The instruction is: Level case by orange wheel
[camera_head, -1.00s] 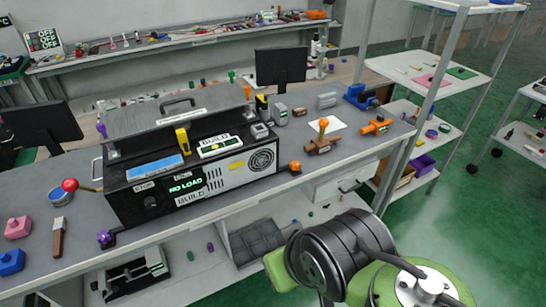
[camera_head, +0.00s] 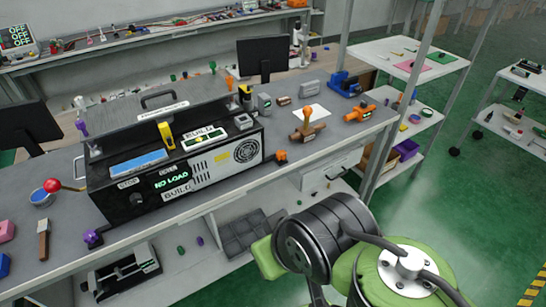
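The case (camera_head: 215,167) is a long black box on the grey bench, with a vented white front panel, a green "NO LOAD" display and a handle on top. An orange wheel (camera_head: 281,157) sits low at its front right corner, on the bench. A purple wheel (camera_head: 92,237) is at its front left corner. I cannot tell the case's tilt. My green and black arm is at the bottom right, apart from the case; my gripper is not in view.
A red-balled lever (camera_head: 52,186) sticks out left of the case. An orange-handled brown valve (camera_head: 307,127) and an orange fitting (camera_head: 360,112) stand on the bench to the right. A monitor (camera_head: 262,55) stands behind. Green floor is open at the right.

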